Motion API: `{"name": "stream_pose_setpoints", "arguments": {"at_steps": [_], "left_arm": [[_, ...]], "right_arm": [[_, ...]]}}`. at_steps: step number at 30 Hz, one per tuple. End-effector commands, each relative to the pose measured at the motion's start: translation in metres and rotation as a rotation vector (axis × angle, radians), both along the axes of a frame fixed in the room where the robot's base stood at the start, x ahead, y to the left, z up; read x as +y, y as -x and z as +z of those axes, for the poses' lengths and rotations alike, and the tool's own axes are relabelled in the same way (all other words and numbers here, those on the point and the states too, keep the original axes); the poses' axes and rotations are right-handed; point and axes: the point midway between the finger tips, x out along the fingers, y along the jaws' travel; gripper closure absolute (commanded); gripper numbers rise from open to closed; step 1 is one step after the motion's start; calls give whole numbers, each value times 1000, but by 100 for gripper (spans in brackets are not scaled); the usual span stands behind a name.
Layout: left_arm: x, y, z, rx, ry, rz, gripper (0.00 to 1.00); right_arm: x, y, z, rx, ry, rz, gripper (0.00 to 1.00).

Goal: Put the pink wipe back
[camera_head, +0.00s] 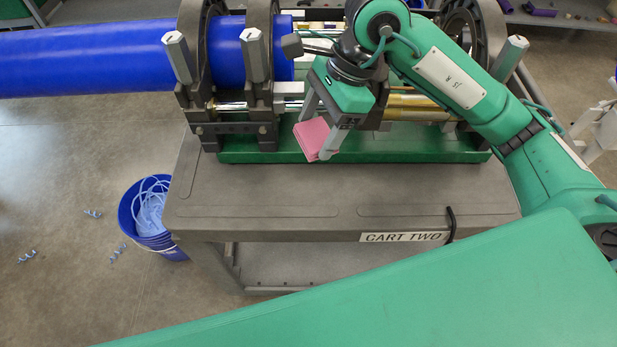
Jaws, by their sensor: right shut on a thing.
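The pink wipe (312,138) is a small folded square pad. My right gripper (320,133) is shut on it, above the front part of the cart (340,200) near the green base of the pipe machine. The wipe hangs slightly tilted between the grey fingers, and one finger covers its right edge. I cannot tell whether the wipe touches anything below. My left gripper is not in view.
A blue pipe (110,53) runs from the left into the dark clamps of the fusion machine (262,85). The cart's front top is clear. A blue bucket (165,242) with pale blue strips stands on the floor at left, near small blue scraps (93,213).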

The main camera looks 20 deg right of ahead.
Motion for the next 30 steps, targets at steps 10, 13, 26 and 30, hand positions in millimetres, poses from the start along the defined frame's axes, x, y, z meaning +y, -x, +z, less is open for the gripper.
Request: {"name": "stream_pose_setpoints", "arguments": {"at_steps": [10,13,26,30], "left_arm": [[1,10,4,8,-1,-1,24],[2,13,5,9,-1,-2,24],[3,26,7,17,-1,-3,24],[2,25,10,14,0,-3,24]], "right_arm": [[0,2,-66,8,0,-1,51],[0,2,-90,9,1,-2,51],[0,1,-156,2,-1,0,51],[0,2,-169,4,1,0,51]]}}
